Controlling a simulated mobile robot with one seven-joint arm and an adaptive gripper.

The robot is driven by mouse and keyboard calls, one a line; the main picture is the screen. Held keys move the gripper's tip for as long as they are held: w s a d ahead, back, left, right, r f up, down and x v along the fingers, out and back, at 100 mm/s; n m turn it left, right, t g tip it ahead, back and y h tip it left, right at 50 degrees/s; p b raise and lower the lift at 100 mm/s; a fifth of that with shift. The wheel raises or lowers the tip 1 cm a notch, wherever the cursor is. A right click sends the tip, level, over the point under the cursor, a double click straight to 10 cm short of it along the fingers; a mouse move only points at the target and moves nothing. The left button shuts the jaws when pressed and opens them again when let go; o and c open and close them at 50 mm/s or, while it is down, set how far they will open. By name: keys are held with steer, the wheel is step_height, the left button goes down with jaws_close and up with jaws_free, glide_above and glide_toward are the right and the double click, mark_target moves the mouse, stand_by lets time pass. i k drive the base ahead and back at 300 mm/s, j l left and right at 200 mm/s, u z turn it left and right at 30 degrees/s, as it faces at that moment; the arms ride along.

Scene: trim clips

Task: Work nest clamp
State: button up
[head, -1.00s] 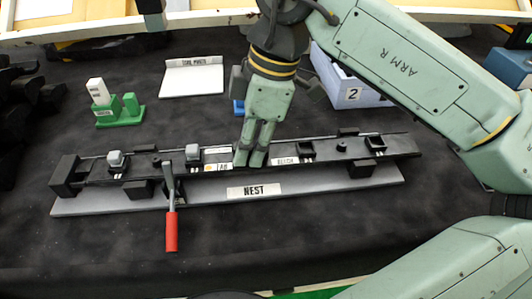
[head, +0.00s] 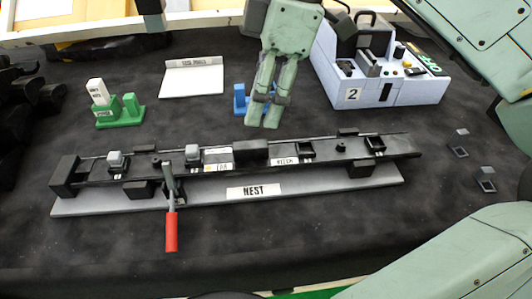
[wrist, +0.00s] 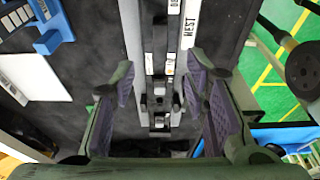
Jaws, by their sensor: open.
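The nest (head: 310,188) is a long grey base carrying a black rail with several small blocks and labels. Its clamp has a grey lever with a red handle (head: 171,230) at the left-centre of the rail, the handle pointing toward the front. A wider black block (head: 250,152) sits on the rail between two white labels. My gripper (head: 263,115) hangs behind the rail, right of the clamp and apart from it, open and empty. In the wrist view my gripper (wrist: 160,100) has its fingers apart, with the rail (wrist: 160,65) between them; the red handle does not show.
A white box marked 2 (head: 350,95) with switches stands at the back right. A green holder (head: 120,118) with a white block and a white labelled plate (head: 192,80) are at the back left. A blue part (head: 239,100) is beside my gripper. Small pieces (head: 484,184) lie at right.

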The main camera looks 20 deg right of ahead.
mark_target(171, 222)
steer(key=k, duration=1)
